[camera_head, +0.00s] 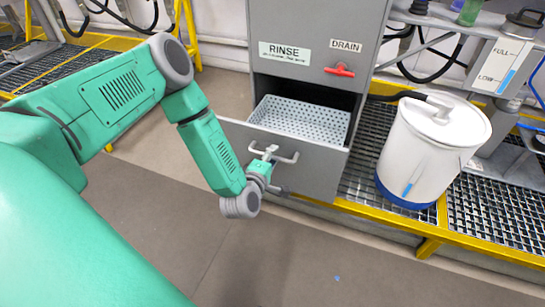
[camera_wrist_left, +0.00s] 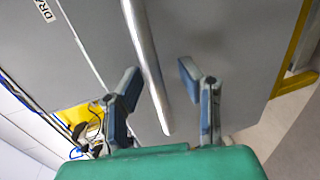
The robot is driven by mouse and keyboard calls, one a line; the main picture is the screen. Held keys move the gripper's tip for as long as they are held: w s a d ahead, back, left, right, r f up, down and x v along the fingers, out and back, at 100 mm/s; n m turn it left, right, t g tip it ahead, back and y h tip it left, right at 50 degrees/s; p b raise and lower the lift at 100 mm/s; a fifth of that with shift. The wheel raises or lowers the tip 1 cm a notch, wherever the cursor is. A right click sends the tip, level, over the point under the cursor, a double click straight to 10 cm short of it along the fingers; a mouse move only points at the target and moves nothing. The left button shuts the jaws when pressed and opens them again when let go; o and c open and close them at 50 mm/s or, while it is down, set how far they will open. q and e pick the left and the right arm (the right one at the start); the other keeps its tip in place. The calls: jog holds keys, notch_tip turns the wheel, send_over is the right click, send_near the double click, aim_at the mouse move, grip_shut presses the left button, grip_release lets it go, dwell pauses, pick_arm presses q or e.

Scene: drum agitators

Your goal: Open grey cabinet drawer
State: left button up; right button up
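The grey cabinet (camera_head: 310,25) has a RINSE label and a DRAIN label on its front. Its drawer (camera_head: 318,178) stands pulled out, and a white perforated tray (camera_head: 300,118) shows inside it. My left gripper (camera_head: 268,156) is at the left part of the drawer's metal handle (camera_head: 288,158). In the left wrist view the handle bar (camera_wrist_left: 148,65) runs between the two blue-padded fingers of my left gripper (camera_wrist_left: 158,82). The fingers are apart, with gaps beside the bar. My right gripper is in neither view.
A red valve handle (camera_head: 340,70) is on the cabinet front above the drawer. A white drum (camera_head: 432,150) with a blue base stands on the grating to the right. A yellow rail (camera_head: 370,211) edges the grating. The floor in front is clear.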

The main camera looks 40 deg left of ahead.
pick_arm(q)
jog(key=v, duration=1.2)
jog(key=shift+d, duration=0.1)
